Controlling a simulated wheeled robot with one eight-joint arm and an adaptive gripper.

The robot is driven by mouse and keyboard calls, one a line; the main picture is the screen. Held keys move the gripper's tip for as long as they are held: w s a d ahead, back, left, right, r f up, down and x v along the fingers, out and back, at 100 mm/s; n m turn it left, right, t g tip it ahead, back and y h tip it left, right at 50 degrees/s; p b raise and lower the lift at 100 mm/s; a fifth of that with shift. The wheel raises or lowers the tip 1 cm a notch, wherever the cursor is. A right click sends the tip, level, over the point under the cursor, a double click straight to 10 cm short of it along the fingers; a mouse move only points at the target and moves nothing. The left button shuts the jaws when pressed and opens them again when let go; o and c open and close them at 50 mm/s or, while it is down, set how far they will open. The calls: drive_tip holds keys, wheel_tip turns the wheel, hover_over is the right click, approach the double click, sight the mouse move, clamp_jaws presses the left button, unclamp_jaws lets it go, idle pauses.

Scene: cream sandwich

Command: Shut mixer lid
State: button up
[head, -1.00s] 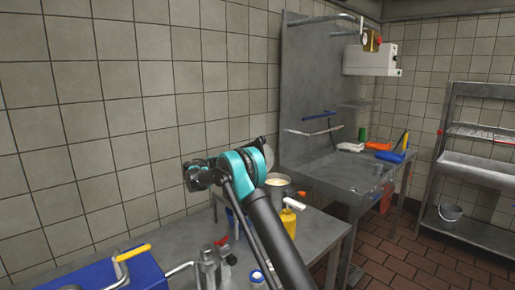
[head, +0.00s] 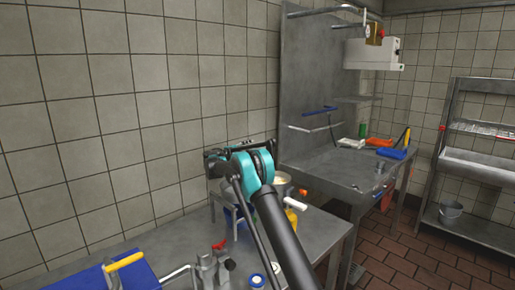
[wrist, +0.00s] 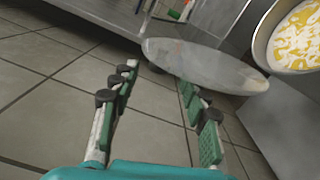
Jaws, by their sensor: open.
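The mixer bowl (head: 282,179) stands on the steel table beyond my arm, partly hidden by it. In the wrist view the bowl (wrist: 296,40) is at the top right, open, with yellow and white contents. A grey, translucent disc that looks like the mixer lid (wrist: 205,66) stands raised beside the bowl, apart from its opening. My gripper (wrist: 158,75) is open, with nothing held between its fingers. The lid lies just beyond the fingertips, mostly past the right finger; I cannot tell whether they touch. In the head view my arm hides the fingers and most of the lid.
A yellow bottle (head: 291,222) stands right of the bowl. Metal fittings with a red handle (head: 219,245) and a blue box with a yellow handle (head: 125,262) are nearer on the table. The tiled wall (head: 100,120) is close on the left. A steel sink table (head: 335,172) stands behind.

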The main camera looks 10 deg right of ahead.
sight(258, 146)
drive_tip(key=shift+x, duration=2.65)
drive_tip(key=shift+c, duration=0.4)
clamp_jaws()
